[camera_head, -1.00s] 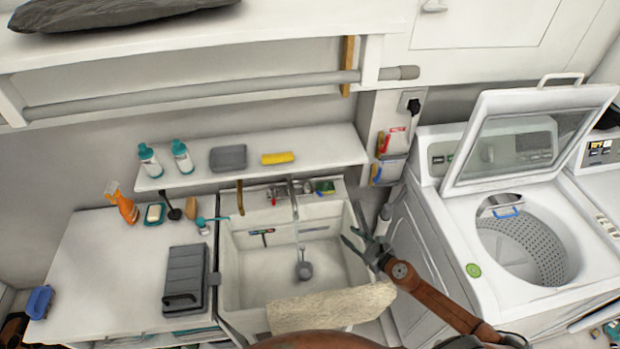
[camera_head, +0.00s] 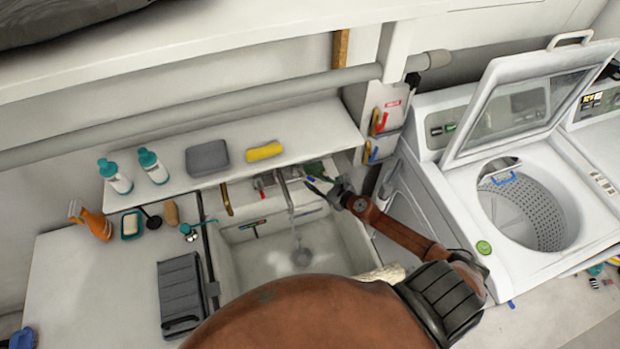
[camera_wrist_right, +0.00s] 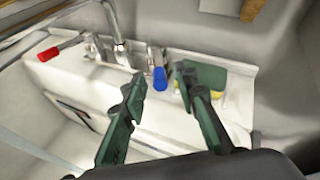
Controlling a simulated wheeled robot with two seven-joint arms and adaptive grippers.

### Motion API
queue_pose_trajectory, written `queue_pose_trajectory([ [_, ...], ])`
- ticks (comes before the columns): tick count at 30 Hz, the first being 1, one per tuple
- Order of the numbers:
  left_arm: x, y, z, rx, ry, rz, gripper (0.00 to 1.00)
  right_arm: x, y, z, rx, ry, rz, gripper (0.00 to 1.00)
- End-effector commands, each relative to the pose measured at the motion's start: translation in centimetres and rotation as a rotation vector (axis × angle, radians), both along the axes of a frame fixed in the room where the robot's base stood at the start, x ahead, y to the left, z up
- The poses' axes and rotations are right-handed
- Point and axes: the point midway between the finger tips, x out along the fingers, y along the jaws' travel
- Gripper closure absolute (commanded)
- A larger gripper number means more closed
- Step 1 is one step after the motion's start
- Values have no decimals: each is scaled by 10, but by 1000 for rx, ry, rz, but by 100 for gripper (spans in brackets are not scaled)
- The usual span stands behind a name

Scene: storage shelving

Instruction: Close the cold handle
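The cold handle is the blue-tipped tap handle (camera_wrist_right: 160,78) at the right of the sink faucet (camera_wrist_right: 113,28) in the right wrist view. A red-tipped handle (camera_wrist_right: 46,54) is at the left. My right gripper (camera_wrist_right: 160,80) is open, its dark green fingers spread with the blue tip seen between their ends; I cannot tell whether they touch it. A pale stream seems to fall from the faucet (camera_head: 286,190) into the sink (camera_head: 262,262). My left gripper is out of view.
A green and yellow sponge (camera_wrist_right: 208,80) lies just behind the right finger. A shelf (camera_head: 310,128) hangs above the faucet. The open washing machine (camera_head: 500,250) and a wall box (camera_head: 386,112) with red and blue levers stand at the right.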

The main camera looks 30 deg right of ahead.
Motion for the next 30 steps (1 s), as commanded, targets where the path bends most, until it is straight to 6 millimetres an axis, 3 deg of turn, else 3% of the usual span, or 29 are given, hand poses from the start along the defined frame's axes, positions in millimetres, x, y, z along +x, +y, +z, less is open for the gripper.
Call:
queue_pose_trajectory([
  [3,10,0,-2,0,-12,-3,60,13,2,-6,0,0,0,73],
  [9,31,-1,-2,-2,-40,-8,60,21,4,-10,0,1,1,73],
  [15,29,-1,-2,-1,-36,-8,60,21,4,-9,0,1,0,73],
  [27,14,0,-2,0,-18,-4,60,21,4,-9,0,1,0,100],
  [30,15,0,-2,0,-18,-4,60,21,4,-9,0,1,0,100],
])
